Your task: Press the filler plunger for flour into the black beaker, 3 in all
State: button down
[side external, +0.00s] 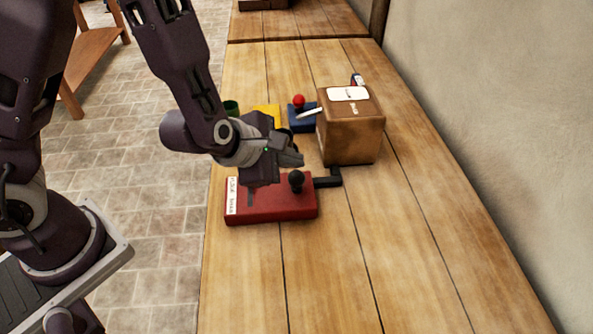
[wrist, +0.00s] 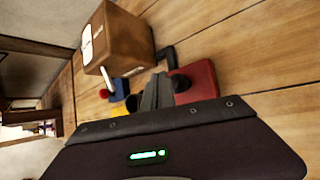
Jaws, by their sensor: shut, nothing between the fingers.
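My gripper (side external: 298,158) is shut and empty, just above and beside the black ball knob (side external: 297,181) on a red base (side external: 272,205). The base has a white label too small to read. In the wrist view, the shut fingertips (wrist: 160,80) are close to the black knob (wrist: 181,83); contact cannot be told. A blue base (side external: 302,122) with a red ball knob (side external: 299,101) stands farther back. A dark rounded thing (wrist: 133,102), possibly the black beaker, shows beside the fingers in the wrist view. Which filler is for flour cannot be read.
A brown box (side external: 345,140) with a white label stands right of the bases. A black bracket (side external: 328,181) sits between it and the red base. A green cup (side external: 231,106) and a yellow thing (side external: 268,112) lie behind my gripper. The table's front and right are clear.

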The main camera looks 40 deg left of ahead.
aim_at(292, 175)
jog(key=shift+f, duration=0.1)
dwell(0.5)
jog(key=shift+f, duration=0.3)
jog(key=shift+f, duration=0.95)
dwell(0.8)
jog(key=shift+r, duration=1.35)
jog(key=shift+r, duration=2.55)
